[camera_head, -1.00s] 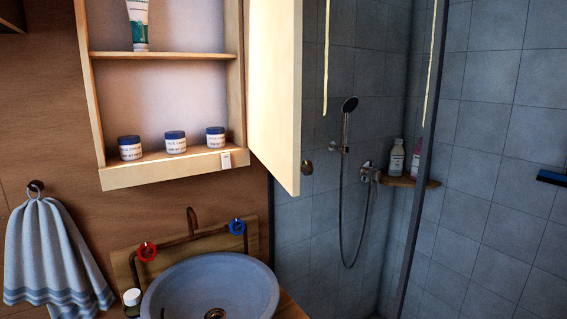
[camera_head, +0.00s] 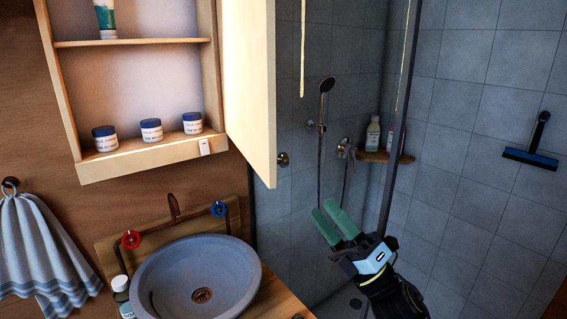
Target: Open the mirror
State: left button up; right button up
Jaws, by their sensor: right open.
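The mirror door (camera_head: 249,90) of the wall cabinet stands swung wide open, hinged at the cabinet's right side. Its pale inner face shows, and the mirror face is turned away from me. The open cabinet (camera_head: 132,158) holds several jars and a tube on its shelves. My right gripper (camera_head: 331,217) is at the lower right of the door, apart from it, in front of the shower. Its two green fingers are open with nothing between them. My left gripper is not in view.
A round basin (camera_head: 243,285) with a red and a blue tap stands below the cabinet on a wooden counter. A striped towel (camera_head: 40,250) hangs at left. The shower with its glass edge (camera_head: 399,130) lies to the right.

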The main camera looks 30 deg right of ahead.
aim_at(283, 160)
jog(key=shift+y, duration=0.3)
jog(key=p+x, duration=0.5)
jog(key=x, duration=0.8)
jog(key=shift+a+r, duration=0.1)
jog(key=shift+r, duration=0.1)
grip_shut()
